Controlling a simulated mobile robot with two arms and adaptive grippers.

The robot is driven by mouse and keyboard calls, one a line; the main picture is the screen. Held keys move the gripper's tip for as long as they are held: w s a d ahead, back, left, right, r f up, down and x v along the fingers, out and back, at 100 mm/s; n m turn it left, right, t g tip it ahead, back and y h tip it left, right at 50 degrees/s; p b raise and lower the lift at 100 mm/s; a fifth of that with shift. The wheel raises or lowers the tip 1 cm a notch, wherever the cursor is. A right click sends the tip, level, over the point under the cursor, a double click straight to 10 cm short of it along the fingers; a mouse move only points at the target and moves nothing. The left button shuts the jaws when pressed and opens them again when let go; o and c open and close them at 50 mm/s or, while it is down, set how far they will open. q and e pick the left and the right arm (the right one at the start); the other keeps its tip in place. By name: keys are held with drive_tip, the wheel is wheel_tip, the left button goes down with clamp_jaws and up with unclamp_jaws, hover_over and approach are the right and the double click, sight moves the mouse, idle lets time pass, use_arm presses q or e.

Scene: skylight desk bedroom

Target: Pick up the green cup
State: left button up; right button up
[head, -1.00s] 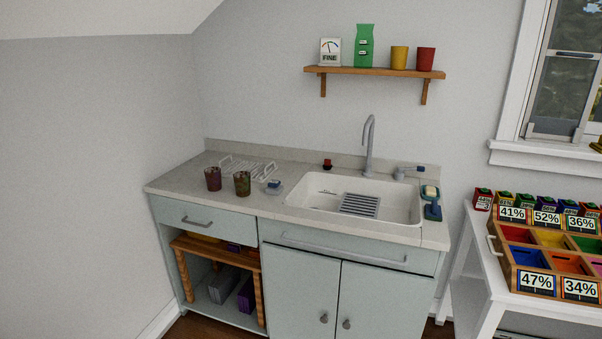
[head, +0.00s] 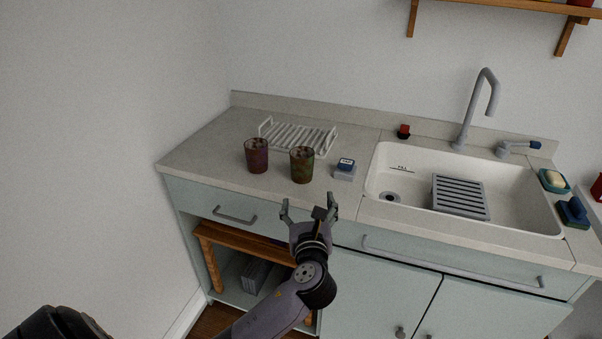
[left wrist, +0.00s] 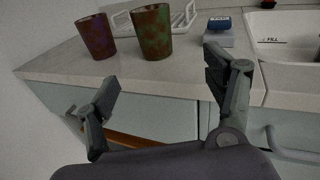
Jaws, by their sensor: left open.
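The green cup (head: 302,165), mottled with brown, stands upright on the counter near its front edge. It also shows in the left wrist view (left wrist: 152,32), beyond the fingers. A reddish-purple cup (head: 256,156) stands just left of it, and in the left wrist view it is at the upper left (left wrist: 96,36). My left gripper (head: 310,207) is open and empty in front of the counter edge, short of the green cup and apart from it. Its two fingers are spread in the left wrist view (left wrist: 166,85). My right gripper cannot be made out.
A white dish rack (head: 300,136) lies behind the cups. The sink (head: 400,165) and faucet (head: 487,95) are farther right. The counter's left part (head: 205,150) is clear.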

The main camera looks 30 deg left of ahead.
sight(304, 162)
use_arm(q)
drive_tip(key=shift+y, duration=0.3)
drive_tip(key=w+a+r, duration=0.1)
drive_tip(key=w+a, duration=0.1)
drive_tip(key=w, duration=0.1)
drive_tip(key=w+a+r, duration=0.1)
drive_tip(key=w+a, duration=0.1)
drive_tip(key=w, duration=0.1)
drive_tip(key=w+a+r, duration=0.1)
drive_tip(key=w+a, duration=0.1)
drive_tip(key=w, duration=0.1)
drive_tip(key=shift+a, duration=0.4)
drive_tip(key=shift+w+a, duration=0.3)
drive_tip(key=x, duration=0.4)
drive_tip(key=shift+w+a, duration=0.25)
drive_tip(key=shift+a, duration=0.05)
use_arm(e)
drive_tip(key=shift+w+d+f, duration=0.15)
drive_tip(key=shift+d+f, duration=0.05)
drive_tip(key=shift+d, duration=0.2)
use_arm(q)
drive_tip(key=shift+c, duration=0.2)
use_arm(e)
drive_tip(key=shift+d, duration=0.1)
